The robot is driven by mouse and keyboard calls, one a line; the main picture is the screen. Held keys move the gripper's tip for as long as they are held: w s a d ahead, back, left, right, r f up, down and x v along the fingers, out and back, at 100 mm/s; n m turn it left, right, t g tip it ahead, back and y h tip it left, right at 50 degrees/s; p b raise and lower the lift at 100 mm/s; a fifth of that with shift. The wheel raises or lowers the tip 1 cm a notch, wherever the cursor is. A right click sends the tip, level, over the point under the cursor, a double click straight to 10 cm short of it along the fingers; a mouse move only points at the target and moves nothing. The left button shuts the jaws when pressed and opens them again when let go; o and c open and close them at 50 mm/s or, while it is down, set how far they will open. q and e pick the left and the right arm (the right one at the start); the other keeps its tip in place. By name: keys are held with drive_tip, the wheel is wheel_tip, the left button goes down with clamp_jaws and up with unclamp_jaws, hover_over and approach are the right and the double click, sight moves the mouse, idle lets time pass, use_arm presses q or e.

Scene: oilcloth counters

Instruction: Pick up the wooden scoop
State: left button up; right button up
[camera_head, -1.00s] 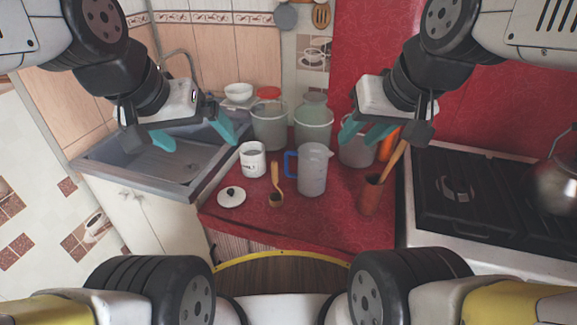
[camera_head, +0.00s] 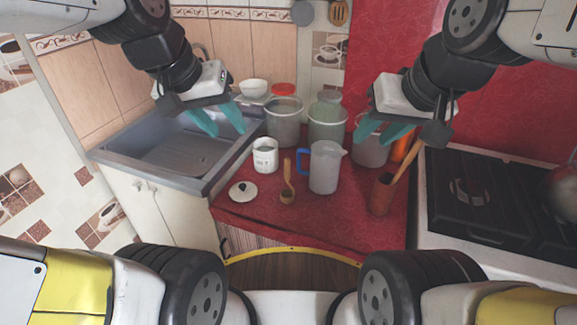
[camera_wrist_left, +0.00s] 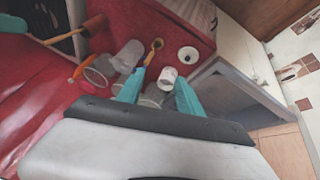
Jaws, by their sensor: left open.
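The wooden scoop (camera_head: 287,183) lies on the red counter, between the white lid and the clear jug, its handle pointing to the back. It also shows in the left wrist view (camera_wrist_left: 153,50), beyond the fingertips. My left gripper (camera_head: 229,132) is open and empty, high above the sink's right edge, left of and behind the scoop. Its teal fingers also show apart in the left wrist view (camera_wrist_left: 160,79). My right gripper (camera_head: 373,146) is open and empty, above the counter's back right, apart from the scoop.
A white lid (camera_head: 243,191) and white canister (camera_head: 265,155) stand left of the scoop. A clear jug with blue handle (camera_head: 325,168) is right of it. A brown utensil pot (camera_head: 382,194) and stove (camera_head: 480,195) are further right; the sink (camera_head: 170,155) is left.

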use_arm(q)
drive_tip(key=w+d+f+g, duration=0.3)
drive_tip(key=w+d+f, duration=0.25)
drive_tip(key=w, duration=0.45)
drive_tip(key=g+y, duration=0.2)
drive_tip(key=y, duration=0.1)
hover_over(287, 170)
drive_tip(key=f, duration=1.3)
drive_tip(key=shift+w, duration=0.25)
drive_tip(key=shift+w+d+f, duration=0.1)
drive_tip(key=shift+w+f, duration=0.05)
drive_tip(key=shift+f, duration=0.55)
drive_tip(key=f, duration=0.7)
drive_tip(key=shift+w+f, duration=0.1)
drive_tip(key=shift+w, duration=0.1)
clamp_jaws()
